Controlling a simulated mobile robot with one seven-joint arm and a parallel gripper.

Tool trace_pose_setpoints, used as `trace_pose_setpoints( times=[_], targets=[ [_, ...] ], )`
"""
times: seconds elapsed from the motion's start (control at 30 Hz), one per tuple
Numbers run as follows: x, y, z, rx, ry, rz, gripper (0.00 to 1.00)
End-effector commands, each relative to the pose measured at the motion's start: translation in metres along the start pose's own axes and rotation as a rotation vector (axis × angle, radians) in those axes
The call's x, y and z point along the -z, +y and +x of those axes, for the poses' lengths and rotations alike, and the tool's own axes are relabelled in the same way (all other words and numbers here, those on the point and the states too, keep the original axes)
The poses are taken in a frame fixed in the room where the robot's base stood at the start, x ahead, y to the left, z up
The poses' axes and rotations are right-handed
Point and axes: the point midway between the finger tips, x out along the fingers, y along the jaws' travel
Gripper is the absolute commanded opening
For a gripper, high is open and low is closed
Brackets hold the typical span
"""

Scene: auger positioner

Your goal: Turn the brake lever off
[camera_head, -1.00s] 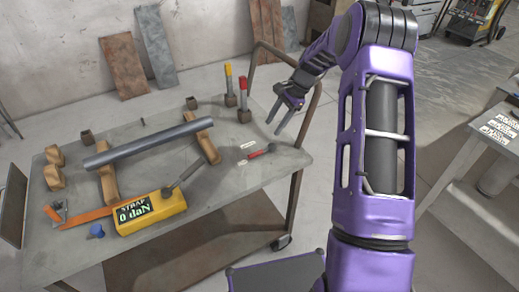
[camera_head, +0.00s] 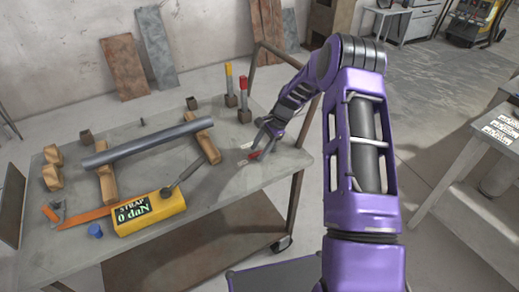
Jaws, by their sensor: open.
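A small red lever (camera_head: 254,155), which looks like the brake lever, lies low at the right end of the grey table. A pale label (camera_head: 246,145) sits just behind it. My gripper (camera_head: 259,142) is open and has its fingers down at the lever. The fingers and wrist hide the lever's dark right end. I cannot tell whether the fingers touch the lever or are just above it.
A long grey tube (camera_head: 150,146) rests on wooden blocks (camera_head: 108,184). A yellow strap gauge (camera_head: 150,213) reading "0 daN" with a dark handle stands at the front. Red and yellow posts (camera_head: 243,100) stand behind my gripper. A bent table rail (camera_head: 309,118) is close to my arm.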

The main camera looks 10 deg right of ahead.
Motion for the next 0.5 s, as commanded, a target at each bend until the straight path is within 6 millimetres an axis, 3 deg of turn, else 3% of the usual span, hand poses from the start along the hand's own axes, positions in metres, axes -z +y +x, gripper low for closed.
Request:
trace_pose_setpoints(
  times=[0.03,0.3,0.5],
  targets=[
    [0.0,0.0,-0.0002,0.0,0.0,0.0,0.5],
    [0.0001,0.0,-0.0005,0.0,0.0,0.0,0.02],
    [0.0002,0.0001,-0.0006,0.0,0.0,0.0,0.0]
  ],
)
